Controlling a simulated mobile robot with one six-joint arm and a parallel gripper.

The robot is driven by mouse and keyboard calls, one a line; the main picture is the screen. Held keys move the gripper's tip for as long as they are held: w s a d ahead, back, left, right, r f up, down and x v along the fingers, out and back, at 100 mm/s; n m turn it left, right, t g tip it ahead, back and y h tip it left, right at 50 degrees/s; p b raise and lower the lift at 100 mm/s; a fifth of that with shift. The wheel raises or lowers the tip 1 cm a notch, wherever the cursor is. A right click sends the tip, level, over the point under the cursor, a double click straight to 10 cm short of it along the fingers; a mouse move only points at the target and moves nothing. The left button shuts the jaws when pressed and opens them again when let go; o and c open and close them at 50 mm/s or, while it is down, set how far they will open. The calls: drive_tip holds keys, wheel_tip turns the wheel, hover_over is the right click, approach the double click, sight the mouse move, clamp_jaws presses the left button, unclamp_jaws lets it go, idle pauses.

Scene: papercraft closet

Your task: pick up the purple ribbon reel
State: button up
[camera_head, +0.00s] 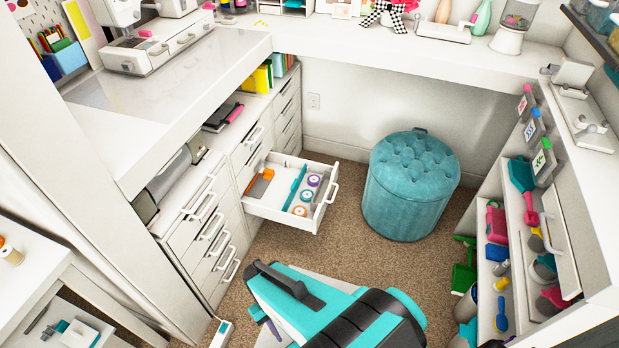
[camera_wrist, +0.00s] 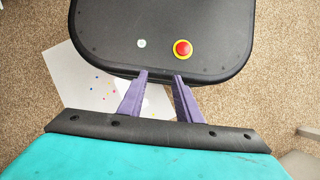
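The purple ribbon reel (camera_head: 313,180) is a small round reel lying in the open white drawer (camera_head: 283,218), at the right end of the drawer. A teal reel (camera_head: 306,195) and an orange reel (camera_head: 300,210) lie in a row in front of it. My gripper (camera_wrist: 160,76) shows in the wrist view with its two purple fingers apart and nothing between them. In the head view the arm is at the bottom centre, in front of the drawer and apart from it, and its fingers are mostly hidden. The wrist view does not show the reel.
The drawer also holds an orange tool (camera_head: 261,183) and a long teal item (camera_head: 295,185). A teal tufted stool (camera_head: 411,185) stands right of the drawer. Drawer units (camera_head: 213,235) line the left and loaded shelves (camera_head: 515,240) the right. Carpet (camera_head: 350,255) between them is clear.

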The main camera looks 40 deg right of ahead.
drive_tip(key=shift+w, duration=0.3)
drive_tip(key=shift+o, duration=0.2)
